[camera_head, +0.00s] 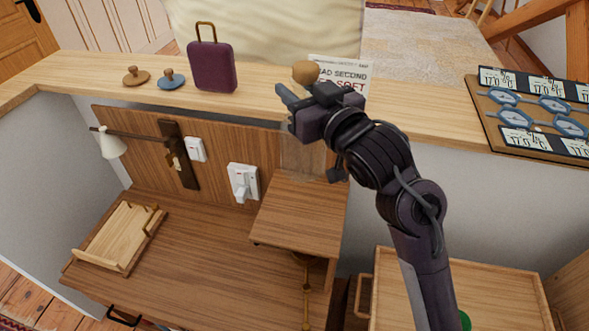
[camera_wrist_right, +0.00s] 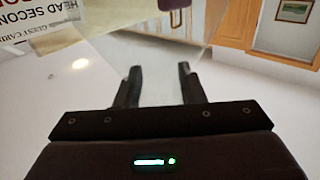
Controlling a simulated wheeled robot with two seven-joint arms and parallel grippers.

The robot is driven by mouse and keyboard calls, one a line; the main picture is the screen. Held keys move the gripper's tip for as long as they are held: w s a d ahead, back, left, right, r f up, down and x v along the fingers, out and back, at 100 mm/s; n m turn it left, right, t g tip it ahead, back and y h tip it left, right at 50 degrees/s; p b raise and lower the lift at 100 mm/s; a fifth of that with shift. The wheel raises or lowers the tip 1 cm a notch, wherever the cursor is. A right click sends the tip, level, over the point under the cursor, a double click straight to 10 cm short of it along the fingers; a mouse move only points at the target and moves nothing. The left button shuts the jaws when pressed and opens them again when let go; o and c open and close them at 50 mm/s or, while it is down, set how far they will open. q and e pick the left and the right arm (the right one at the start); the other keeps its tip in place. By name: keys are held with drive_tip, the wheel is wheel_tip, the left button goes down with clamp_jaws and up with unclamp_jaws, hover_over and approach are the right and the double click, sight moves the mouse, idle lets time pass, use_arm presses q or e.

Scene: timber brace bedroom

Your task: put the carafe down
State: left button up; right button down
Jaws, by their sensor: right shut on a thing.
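The carafe (camera_head: 301,158) is clear glass with a round wooden stopper on top. It looks upright over the back of a small raised wooden shelf (camera_head: 300,212). My right gripper (camera_head: 288,108) is shut on the carafe below the stopper. In the right wrist view, its two fingers (camera_wrist_right: 159,72) stand either side of clear glass that is hard to make out. I cannot tell whether the carafe's base touches the shelf. My left gripper is not in view.
The lower desk (camera_head: 190,255) has a wooden tray (camera_head: 120,238) at left and a clear middle. Switches (camera_head: 243,183) are on the back panel.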

sight(315, 178)
wheel_tip(315, 178, down, 15)
drive_tip(key=shift+f+p, duration=0.2)
drive_tip(key=shift+p, duration=0.25)
drive_tip(key=shift+f, duration=0.1)
drive_tip(key=c, duration=0.9)
unclamp_jaws()
drive_tip(key=shift+s+f, duration=0.1)
drive_tip(key=shift+f, duration=0.05)
drive_tip(key=b+v, duration=0.2)
drive_tip(key=v, duration=0.9)
drive_tip(key=shift+d, duration=0.1)
drive_tip(key=shift+s+d+b, duration=0.2)
drive_tip(key=shift+s+b, duration=0.1)
drive_tip(key=shift+s, duration=0.05)
